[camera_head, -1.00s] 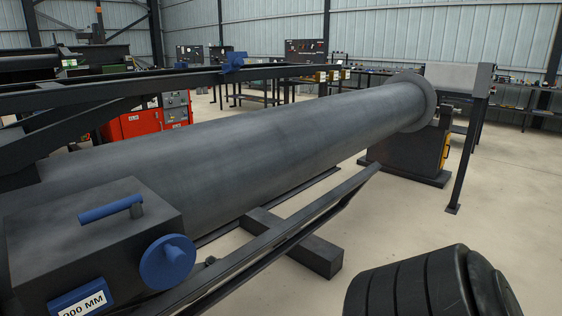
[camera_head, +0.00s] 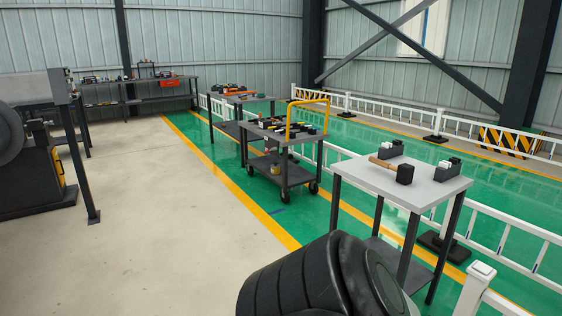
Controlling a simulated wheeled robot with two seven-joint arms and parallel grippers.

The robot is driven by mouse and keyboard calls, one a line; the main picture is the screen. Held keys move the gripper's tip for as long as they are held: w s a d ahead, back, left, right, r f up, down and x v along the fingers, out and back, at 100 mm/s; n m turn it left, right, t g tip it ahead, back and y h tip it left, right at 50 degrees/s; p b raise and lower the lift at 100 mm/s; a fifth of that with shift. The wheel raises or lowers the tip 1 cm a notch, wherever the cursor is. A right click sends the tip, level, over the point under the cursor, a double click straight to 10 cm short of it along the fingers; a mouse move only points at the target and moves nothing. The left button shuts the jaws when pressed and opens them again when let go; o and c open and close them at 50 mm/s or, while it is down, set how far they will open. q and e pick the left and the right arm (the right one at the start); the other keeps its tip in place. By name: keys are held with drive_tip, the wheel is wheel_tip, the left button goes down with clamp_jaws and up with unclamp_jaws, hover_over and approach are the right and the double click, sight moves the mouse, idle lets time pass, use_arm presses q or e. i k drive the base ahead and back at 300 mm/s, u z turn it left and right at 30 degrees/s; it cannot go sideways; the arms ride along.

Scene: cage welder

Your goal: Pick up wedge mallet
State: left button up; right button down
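A mallet with a light wooden handle and a dark block head (camera_head: 404,174) lies on a small grey-topped table (camera_head: 435,193) right of centre. Its handle points left and away from its head. I take it to be the wedge mallet. Neither of my grippers is in view. A black ribbed part, which looks like my own arm, fills the bottom centre, well short of the table.
Dark holders with white items (camera_head: 391,148) stand on the same table. A tool cart (camera_head: 295,135) with a yellow handle is left of it. White railings (camera_head: 510,228) run behind and right. Open beige floor (camera_head: 170,220) lies left.

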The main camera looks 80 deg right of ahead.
sight(405, 171)
drive_tip(key=z, duration=3.05)
drive_tip(key=k, duration=0.45)
drive_tip(key=u, duration=1.1)
drive_tip(key=i, duration=3.5)
drive_tip(key=z, duration=1.5)
drive_tip(key=i, duration=1.25)
drive_tip(key=z, duration=1.2)
